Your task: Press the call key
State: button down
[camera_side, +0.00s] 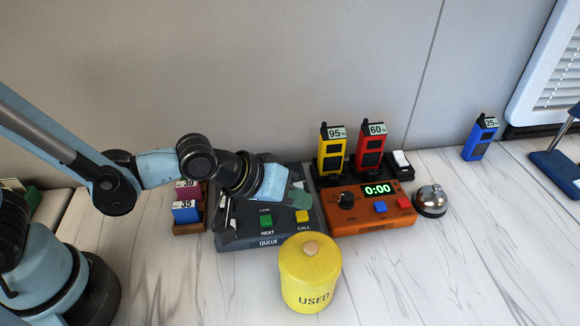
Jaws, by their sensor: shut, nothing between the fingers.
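My gripper (298,199) is over the console, just behind and above the call key in the picture. Its pale blue hand covers the upper part of the console. The fingers are shut and hold nothing. I cannot tell whether the fingertips touch the key.
A yellow USED canister (311,284) stands in front of the console. An orange timer (372,222) reading 0:00, a charging dock with yellow (332,152) and red (370,148) radios, and a bell (431,203) stand right. A card rack (188,228) stands left.

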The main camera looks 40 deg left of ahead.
aim_at(296, 215)
jog(key=shift+f, duration=0.2)
dwell(0.5)
jog(key=shift+f, duration=0.25)
jog(key=shift+f, duration=0.5)
dwell(0.7)
jog(key=shift+r, duration=0.95)
jog(key=shift+r, duration=2.5)
